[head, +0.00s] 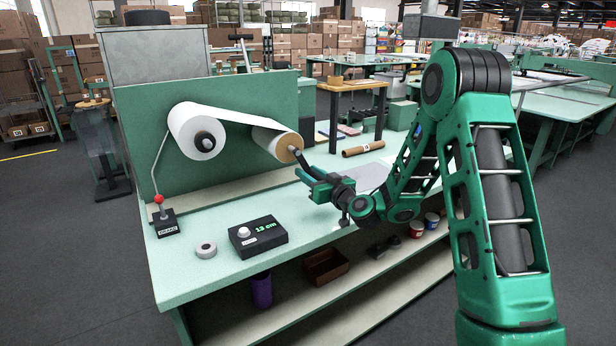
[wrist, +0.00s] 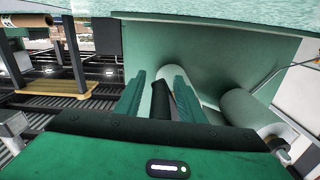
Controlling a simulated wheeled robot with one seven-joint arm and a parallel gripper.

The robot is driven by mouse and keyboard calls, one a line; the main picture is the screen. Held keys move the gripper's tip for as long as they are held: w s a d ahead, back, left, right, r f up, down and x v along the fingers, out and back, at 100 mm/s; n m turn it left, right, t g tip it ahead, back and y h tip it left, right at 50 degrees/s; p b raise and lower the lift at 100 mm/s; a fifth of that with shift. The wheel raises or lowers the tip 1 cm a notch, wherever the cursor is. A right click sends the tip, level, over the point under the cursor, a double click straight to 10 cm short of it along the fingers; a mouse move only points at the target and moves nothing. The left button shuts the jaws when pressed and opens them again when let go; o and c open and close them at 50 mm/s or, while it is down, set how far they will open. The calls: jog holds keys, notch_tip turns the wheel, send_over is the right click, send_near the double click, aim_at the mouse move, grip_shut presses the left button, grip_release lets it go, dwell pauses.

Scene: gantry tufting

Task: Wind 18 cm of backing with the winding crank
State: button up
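A white backing roll (head: 190,138) hangs on the green upright panel (head: 250,100). A white web runs from it to a smaller take-up roll (head: 285,147) with a brown end. The black winding crank (head: 299,166) stands out from the take-up roll's front. My gripper (head: 317,182) is at the crank. In the wrist view, the crank's black handle (wrist: 162,103) lies between my two green fingers (wrist: 160,92), which appear shut on it; the exact contact is hard to see. A black counter box (head: 258,237) on the bench shows 13 cm in green digits.
A brake lever with a red knob (head: 159,199) stands at the bench's left edge. A grey tape ring (head: 206,250) lies beside the counter. A brown cardboard tube (head: 363,148) lies at the back right. The green bench top (head: 190,272) is otherwise mostly bare in front.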

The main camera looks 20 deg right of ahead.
grip_shut()
jog(key=shift+f+m, duration=0.1)
jog(key=shift+m, duration=0.2)
dwell(0.4)
